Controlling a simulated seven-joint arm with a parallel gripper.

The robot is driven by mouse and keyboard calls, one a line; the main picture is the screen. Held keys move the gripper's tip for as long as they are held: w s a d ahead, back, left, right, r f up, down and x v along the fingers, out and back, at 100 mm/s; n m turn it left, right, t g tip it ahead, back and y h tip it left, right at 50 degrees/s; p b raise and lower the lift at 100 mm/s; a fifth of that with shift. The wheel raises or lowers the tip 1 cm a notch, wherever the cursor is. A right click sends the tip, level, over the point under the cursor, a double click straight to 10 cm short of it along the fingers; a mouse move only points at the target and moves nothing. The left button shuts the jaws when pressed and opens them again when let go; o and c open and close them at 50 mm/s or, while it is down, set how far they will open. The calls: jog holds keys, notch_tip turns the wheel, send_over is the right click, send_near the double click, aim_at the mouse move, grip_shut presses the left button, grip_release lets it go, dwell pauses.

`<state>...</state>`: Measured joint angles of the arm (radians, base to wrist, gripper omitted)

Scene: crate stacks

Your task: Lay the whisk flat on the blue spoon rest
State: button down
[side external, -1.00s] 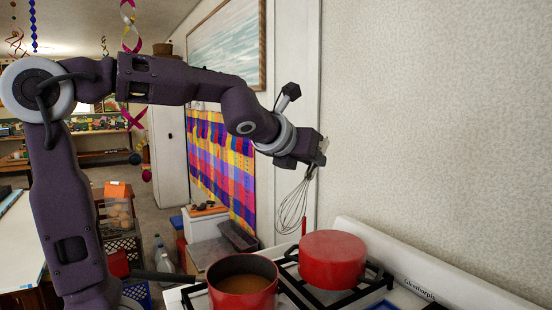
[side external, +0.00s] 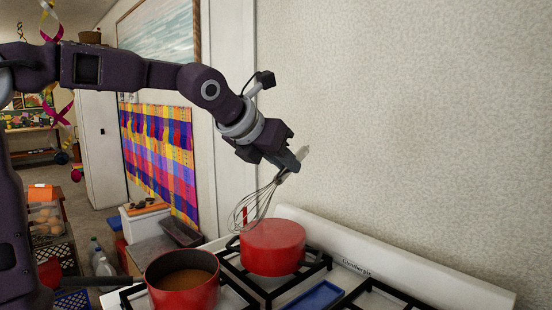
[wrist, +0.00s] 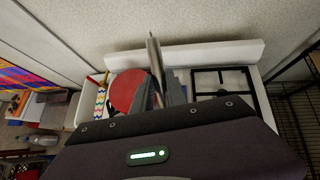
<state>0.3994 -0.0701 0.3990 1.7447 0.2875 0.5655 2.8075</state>
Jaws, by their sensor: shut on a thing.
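My gripper (side external: 289,170) is shut on the handle of a wire whisk (side external: 253,206). The whisk hangs tilted, its wire loops down and to the left, overlapping the back-left edge of the closed red pot in the side view; I cannot tell whether they touch. In the wrist view the handle (wrist: 155,56) sticks out beyond my fingers (wrist: 162,92). The blue spoon rest (side external: 315,296) lies on the stove at the bottom of the side view, in front and to the right of the closed red pot, with nothing seen on it.
The closed red pot (side external: 272,248) stands on a back burner. An open red pot (side external: 182,283) with brown liquid stands at the front left. Black grates (side external: 378,290) lie right of the spoon rest. The stove's white back panel (side external: 390,268) runs along the wall.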

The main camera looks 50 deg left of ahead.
jog(key=w+d+f+m+g, duration=0.1)
jog(key=w+f+g, duration=0.1)
jog(key=w+f, duration=0.3)
jog(key=w+d+f+g, duration=0.1)
jog(key=w+f, duration=0.2)
jog(key=f, duration=0.5)
jog(key=shift+w+a+f+m+g+h, duration=0.15)
jog(key=shift+f+g, duration=0.3)
jog(key=shift+f, duration=2.9)
jog(key=shift+w+f+m+g+h, duration=0.2)
jog(key=shift+f+g, duration=0.3)
jog(key=shift+f, duration=2.85)
jog(key=shift+w+a+f+m+g+h, duration=0.15)
jog(key=shift+f+g, duration=0.3)
jog(key=shift+f, duration=2.9)
jog(key=shift+d, duration=0.1)
jog(key=c, duration=1.3)
grip_release()
jog(key=shift+o, duration=0.2)
